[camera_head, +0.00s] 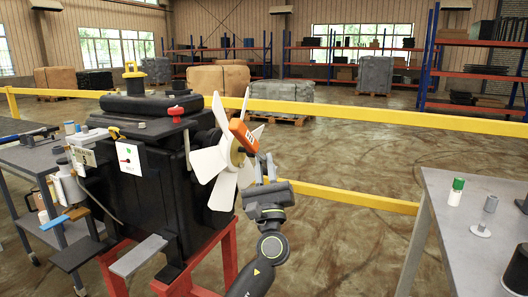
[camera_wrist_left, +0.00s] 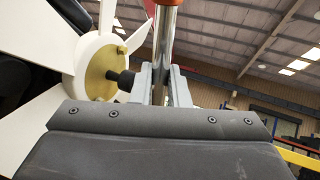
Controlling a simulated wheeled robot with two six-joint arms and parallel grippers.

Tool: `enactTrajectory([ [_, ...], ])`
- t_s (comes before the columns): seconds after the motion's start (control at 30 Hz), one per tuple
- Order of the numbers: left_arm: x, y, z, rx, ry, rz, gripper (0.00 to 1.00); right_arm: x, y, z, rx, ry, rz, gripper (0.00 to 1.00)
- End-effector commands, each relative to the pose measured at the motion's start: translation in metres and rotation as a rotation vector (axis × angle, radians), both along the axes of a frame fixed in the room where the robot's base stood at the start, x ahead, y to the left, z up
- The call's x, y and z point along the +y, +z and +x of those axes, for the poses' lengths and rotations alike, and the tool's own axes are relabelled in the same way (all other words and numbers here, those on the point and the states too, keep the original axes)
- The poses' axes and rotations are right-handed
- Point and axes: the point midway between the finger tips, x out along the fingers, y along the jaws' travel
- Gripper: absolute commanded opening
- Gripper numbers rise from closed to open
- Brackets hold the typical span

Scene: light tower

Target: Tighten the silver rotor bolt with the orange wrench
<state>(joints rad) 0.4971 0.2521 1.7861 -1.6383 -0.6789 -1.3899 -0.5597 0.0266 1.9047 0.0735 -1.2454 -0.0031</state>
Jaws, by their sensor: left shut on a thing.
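The white-bladed rotor (camera_head: 208,163) is on the front of a black machine, with a brass hub plate (camera_wrist_left: 97,72) at its centre. My left gripper (camera_head: 265,172) is beside the hub, shut on the wrench's silver shaft (camera_wrist_left: 165,42). The orange part of the wrench (camera_head: 243,136) is above the gripper, in front of the rotor. In the left wrist view a black socket (camera_wrist_left: 123,78) points at the brass plate and seems to meet it. I cannot clearly make out the silver bolt; the socket may hide it. My right gripper is not seen.
The black machine (camera_head: 150,165) stands on a red frame (camera_head: 228,250). A cluttered grey table (camera_head: 20,158) is at the left. Another grey table (camera_head: 455,215) with small parts is at the right. Yellow rails (camera_head: 400,118) run behind. Open floor lies right of the rotor.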

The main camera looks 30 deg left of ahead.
Motion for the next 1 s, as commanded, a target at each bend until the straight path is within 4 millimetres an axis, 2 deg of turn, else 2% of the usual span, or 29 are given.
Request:
enactTrajectory([
  [0.1,-0.002,0.004,0.002,0.000,0.006,0.018,0.00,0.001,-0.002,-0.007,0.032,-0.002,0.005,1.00],
  [0.47,-0.003,0.001,0.002,0.003,0.006,0.019,0.00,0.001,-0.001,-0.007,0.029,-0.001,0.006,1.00],
  [0.67,0.009,0.002,0.000,0.003,0.007,0.020,0.00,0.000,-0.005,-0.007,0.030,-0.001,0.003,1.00],
  [1.0,0.042,0.002,-0.005,0.003,0.007,0.020,0.00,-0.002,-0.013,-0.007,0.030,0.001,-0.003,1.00],
])
